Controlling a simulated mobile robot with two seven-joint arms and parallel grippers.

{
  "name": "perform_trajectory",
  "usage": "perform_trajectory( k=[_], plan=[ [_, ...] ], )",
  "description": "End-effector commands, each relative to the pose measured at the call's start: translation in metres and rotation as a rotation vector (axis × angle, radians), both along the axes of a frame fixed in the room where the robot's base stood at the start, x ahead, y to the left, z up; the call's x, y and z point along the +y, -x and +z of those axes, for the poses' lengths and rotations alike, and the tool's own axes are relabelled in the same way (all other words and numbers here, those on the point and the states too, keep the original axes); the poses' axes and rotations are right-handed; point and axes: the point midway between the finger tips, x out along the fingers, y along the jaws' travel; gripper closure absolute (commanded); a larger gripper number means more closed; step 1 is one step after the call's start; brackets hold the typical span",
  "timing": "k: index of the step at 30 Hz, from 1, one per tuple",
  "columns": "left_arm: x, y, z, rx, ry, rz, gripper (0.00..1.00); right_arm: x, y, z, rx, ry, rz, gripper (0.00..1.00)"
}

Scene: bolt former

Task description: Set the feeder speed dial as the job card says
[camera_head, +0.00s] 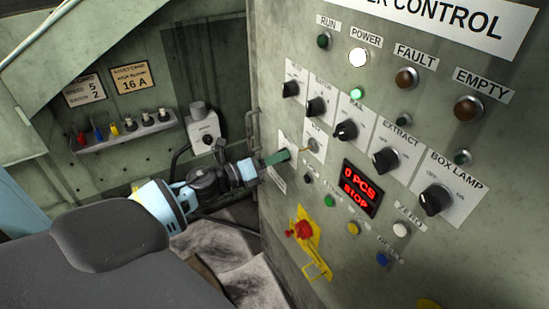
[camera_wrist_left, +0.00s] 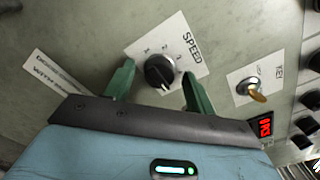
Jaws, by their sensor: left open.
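The speed dial (camera_wrist_left: 158,68) is a black round knob on a white plate marked SPEED (camera_wrist_left: 185,50) in the left wrist view. Its white pointer line faces the lower edge of that picture. My left gripper (camera_wrist_left: 158,80) is open, with one green finger on either side of the knob; I cannot tell whether they touch it. In the head view my left gripper (camera_head: 280,157) is at the panel and hides the dial. The card with 5 and 2 (camera_head: 84,91) hangs on the left wall; its small words are unreadable. My right gripper is out of view.
The control panel (camera_head: 460,110) carries several other knobs, lamps and buttons. A key switch (camera_wrist_left: 250,87) sits beside the dial. A red display (camera_head: 361,187) reads 0 PCS STOP. A 16 A card (camera_head: 131,77) hangs left.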

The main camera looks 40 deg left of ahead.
Motion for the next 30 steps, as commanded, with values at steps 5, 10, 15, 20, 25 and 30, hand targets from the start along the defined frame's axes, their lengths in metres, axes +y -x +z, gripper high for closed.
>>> perform_trajectory(
  k=[5, 10, 15, 20, 25, 30],
  plan=[
    [0.006, 0.013, -0.003, 0.004, -0.001, 0.0, 0.45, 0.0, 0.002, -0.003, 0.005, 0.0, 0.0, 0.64],
    [0.014, 0.035, -0.004, 0.006, 0.001, -0.001, 0.45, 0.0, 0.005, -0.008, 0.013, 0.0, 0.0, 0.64],
    [0.022, 0.054, -0.003, 0.004, 0.0, -0.001, 0.45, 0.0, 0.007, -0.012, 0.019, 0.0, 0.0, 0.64],
    [0.027, 0.066, -0.002, 0.003, 0.001, -0.001, 0.45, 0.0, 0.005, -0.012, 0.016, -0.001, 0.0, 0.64],
    [0.029, 0.071, 0.0, 0.001, 0.0, -0.001, 0.45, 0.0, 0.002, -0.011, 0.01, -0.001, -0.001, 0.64],
    [0.029, 0.071, 0.0, 0.0, -0.001, -0.001, 0.45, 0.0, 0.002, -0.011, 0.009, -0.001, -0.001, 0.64]
  ],
)
